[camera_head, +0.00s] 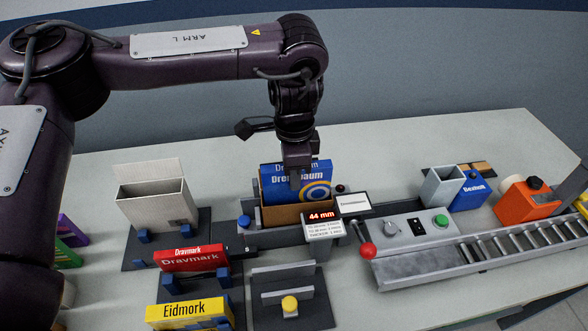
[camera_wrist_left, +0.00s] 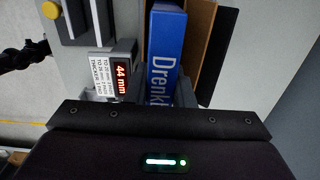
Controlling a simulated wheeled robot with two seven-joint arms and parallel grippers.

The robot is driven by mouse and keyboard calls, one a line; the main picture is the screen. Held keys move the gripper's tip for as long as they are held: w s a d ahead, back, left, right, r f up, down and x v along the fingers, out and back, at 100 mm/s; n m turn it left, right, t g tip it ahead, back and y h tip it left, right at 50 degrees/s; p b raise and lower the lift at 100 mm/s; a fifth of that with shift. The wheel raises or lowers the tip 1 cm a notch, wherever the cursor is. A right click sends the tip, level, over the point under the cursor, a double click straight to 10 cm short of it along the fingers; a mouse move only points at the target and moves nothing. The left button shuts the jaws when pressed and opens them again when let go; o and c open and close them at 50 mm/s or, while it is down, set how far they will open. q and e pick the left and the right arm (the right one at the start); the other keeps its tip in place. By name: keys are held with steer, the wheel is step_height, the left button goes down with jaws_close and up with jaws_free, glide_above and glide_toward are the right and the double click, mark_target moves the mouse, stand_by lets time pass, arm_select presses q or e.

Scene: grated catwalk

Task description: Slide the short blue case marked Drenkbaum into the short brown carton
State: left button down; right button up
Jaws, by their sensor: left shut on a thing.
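The short blue case (camera_head: 282,184), with "Drenkbaum" partly readable, stands upright at the short brown carton (camera_head: 290,216). Its lower part is hidden behind the carton's front wall, and its upper part sticks out above. My left gripper (camera_head: 298,178) is above the carton, shut on the case near its top. In the left wrist view, the blue case (camera_wrist_left: 168,45) lies alongside the carton's brown wall (camera_wrist_left: 202,35), with a narrow dark gap between them. How deep the case sits is hidden. My right gripper is not in view.
The carton is in a grey fixture with a 44 mm display (camera_head: 322,216). An open pale carton (camera_head: 158,203) stands left. A red-knobbed lever (camera_head: 367,251), control panel (camera_head: 412,235) and roller conveyor (camera_head: 490,250) stand right.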

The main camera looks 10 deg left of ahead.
arm_select(q)
steer(key=shift+f+b, duration=1.1)
steer(key=shift+f, duration=0.85)
steer(key=c, duration=1.2)
jaws_free()
steer(key=shift+s, duration=0.1)
steer(key=shift+o, duration=0.2)
steer(key=shift+r, duration=0.25)
steer(key=shift+r+p, duration=0.75)
steer(key=shift+p, duration=0.25)
step_height(320, 180, up, 5)
steer(key=p, duration=0.6)
